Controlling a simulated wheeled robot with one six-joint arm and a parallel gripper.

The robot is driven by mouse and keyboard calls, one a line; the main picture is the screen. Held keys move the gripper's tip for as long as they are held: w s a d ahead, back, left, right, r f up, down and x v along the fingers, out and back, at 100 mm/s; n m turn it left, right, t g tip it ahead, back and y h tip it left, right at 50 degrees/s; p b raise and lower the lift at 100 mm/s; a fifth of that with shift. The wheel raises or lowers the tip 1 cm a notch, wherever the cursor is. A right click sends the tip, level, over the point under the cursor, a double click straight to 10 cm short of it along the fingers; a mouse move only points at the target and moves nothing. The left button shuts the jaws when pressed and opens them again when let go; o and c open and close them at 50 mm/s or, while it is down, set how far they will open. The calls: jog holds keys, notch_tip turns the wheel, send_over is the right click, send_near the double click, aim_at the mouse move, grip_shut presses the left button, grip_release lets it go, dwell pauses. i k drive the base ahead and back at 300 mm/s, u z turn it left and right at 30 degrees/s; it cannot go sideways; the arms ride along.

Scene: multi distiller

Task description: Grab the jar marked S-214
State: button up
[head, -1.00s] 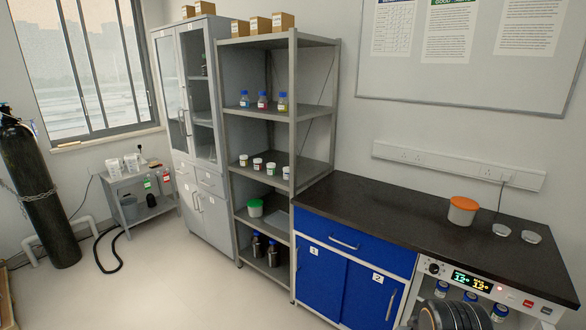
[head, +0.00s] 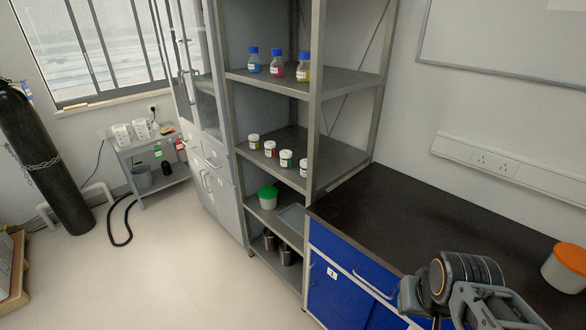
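Several small white jars with labels stand in a row on the middle shelf of the grey rack in the head view. Part of my arm shows at the lower right above the bench; whether my gripper is open or shut cannot be made out. It is well apart from the jars.
Bottles with blue caps (head: 277,68) stand one shelf higher. The black worktop (head: 400,215) is mostly bare, with an orange-lidded tub (head: 565,268) at right. Open floor (head: 170,275) lies in front of the rack.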

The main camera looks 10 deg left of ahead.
aim_at(303, 162)
jog(key=u, duration=1.25)
jog(key=i, duration=1)
jog(key=z, duration=0.05)
